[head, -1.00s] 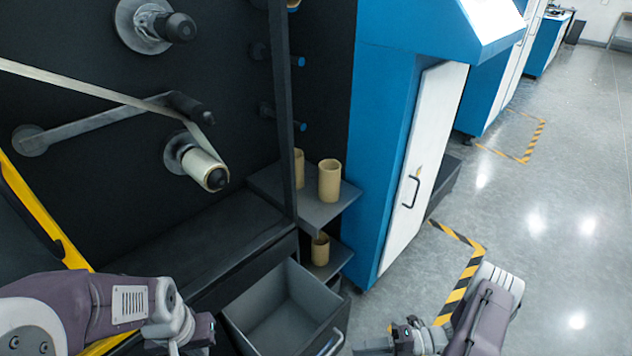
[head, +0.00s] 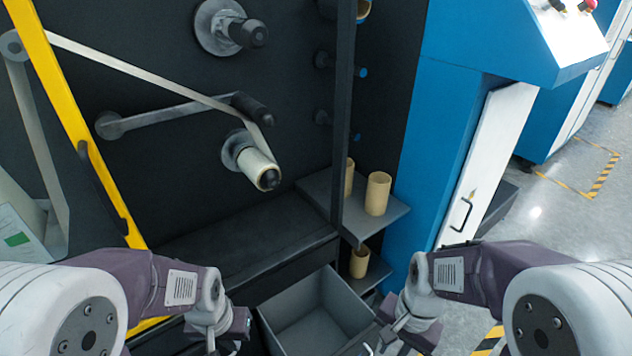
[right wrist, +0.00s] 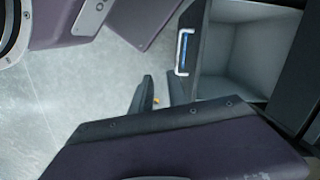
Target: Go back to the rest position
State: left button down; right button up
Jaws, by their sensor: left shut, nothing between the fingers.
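My left gripper (head: 238,340) is at the bottom of the head view, just left of the open grey drawer (head: 312,322). It is shut and holds nothing. My right gripper (head: 378,343) is low at the drawer's right side, partly cut off by the frame's edge.
A cream roll (head: 257,168) sits on a spindle of the black machine, with a web running to it. Tan cores (head: 378,194) stand on shelves at right. A yellow frame bar (head: 75,110) is at left. Grey floor (right wrist: 75,95) lies below my right gripper.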

notch_tip(320, 180, up, 33)
jog(key=w+d+n+t+h+p, duration=0.1)
jog(key=n+p, duration=0.6)
jog(key=p, duration=2.7)
jog(key=shift+w+d+f+t, duration=0.2)
jog(key=shift+w+d+t, duration=0.1)
jog(key=shift+w+d, duration=0.2)
jog(key=shift+f, duration=0.1)
